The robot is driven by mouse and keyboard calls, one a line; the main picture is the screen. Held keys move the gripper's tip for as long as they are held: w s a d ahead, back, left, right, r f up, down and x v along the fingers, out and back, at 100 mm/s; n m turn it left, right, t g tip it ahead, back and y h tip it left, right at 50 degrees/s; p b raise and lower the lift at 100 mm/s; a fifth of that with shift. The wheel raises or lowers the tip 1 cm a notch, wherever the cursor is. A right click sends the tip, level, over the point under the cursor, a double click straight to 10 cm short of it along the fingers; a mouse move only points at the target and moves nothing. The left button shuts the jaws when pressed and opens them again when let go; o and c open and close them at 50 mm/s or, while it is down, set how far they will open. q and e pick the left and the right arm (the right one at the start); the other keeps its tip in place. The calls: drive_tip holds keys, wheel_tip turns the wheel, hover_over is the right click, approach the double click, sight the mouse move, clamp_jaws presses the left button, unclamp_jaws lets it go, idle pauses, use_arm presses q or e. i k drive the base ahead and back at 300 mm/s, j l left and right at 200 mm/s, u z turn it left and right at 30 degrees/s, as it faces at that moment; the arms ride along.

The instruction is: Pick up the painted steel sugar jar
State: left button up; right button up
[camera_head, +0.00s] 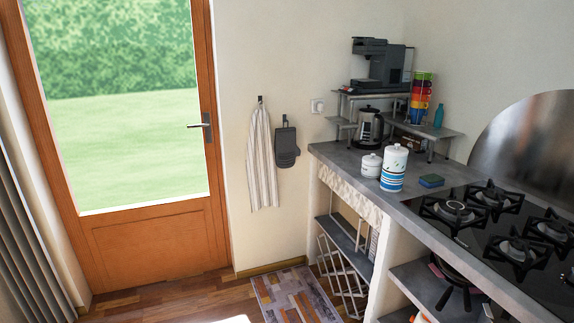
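No label is readable, so I cannot tell for sure which is the sugar jar. Neither of my grippers is in view.
A coffee machine (382,62), stacked coloured cups (420,95) and a teal bottle (438,116) stand on a rack behind. A kettle (368,127) is below. The floor by the door (150,240) is clear.

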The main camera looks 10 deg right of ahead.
sight(367, 171)
drive_tip(key=i+z, duration=0.1)
drive_tip(key=i, duration=0.55)
drive_tip(key=i+j+z, duration=0.15)
drive_tip(key=i, duration=0.45)
drive_tip(key=i+j+z, duration=0.1)
drive_tip(key=i, duration=0.5)
drive_tip(key=j, duration=0.1)
